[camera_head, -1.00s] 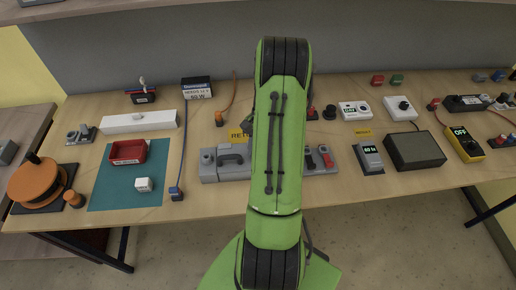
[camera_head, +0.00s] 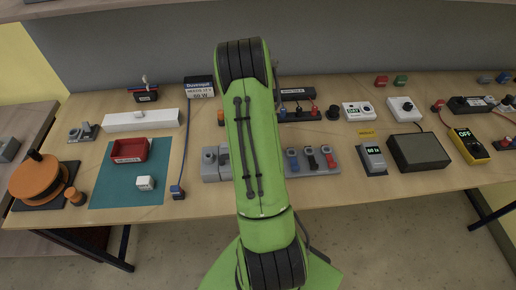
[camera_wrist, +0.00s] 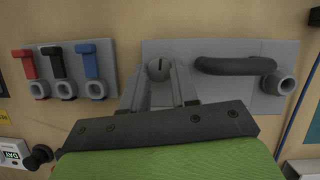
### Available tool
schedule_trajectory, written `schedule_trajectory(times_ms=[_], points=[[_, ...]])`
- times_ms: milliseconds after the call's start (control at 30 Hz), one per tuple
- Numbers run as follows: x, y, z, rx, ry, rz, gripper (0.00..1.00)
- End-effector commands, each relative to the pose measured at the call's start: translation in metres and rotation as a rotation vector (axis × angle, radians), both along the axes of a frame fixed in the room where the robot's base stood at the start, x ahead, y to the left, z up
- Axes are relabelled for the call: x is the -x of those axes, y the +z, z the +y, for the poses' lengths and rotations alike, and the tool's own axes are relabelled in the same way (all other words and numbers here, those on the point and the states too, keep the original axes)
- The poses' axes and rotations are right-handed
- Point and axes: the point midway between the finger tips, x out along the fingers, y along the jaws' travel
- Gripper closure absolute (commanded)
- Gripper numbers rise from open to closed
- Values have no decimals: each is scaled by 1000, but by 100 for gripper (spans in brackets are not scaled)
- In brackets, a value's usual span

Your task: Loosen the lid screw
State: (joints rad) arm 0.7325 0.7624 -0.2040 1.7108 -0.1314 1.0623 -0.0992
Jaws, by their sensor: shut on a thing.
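In the wrist view, the lid is a grey plate (camera_wrist: 217,49) with a black bar handle (camera_wrist: 235,66) and a grey round socket (camera_wrist: 277,84) at its right end. A round slotted screw head (camera_wrist: 158,68) sits at the plate's left part. My gripper (camera_wrist: 160,72) is over it, with a finger on each side, shut on the screw head. The fingers partly cover the screw's lower side. In the head view, my green arm hides my gripper, the screw and the handle; a grey end of the fixture (camera_head: 210,164) shows left of the arm.
A grey block with red (camera_wrist: 28,66), black (camera_wrist: 56,65) and blue (camera_wrist: 91,62) levers stands beside the lid. In the head view, a green mat (camera_head: 106,190) with a red tray (camera_head: 131,150) lies left; a meter (camera_head: 372,158) and a dark box (camera_head: 418,151) stand right.

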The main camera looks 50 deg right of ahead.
Motion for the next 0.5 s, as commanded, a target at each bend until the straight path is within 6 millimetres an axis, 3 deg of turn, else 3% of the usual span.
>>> schedule_trajectory(times_ms=[467,500], points=[[0,0,0,1,15,-1,100],[0,0,0,1,15,-1,70]])
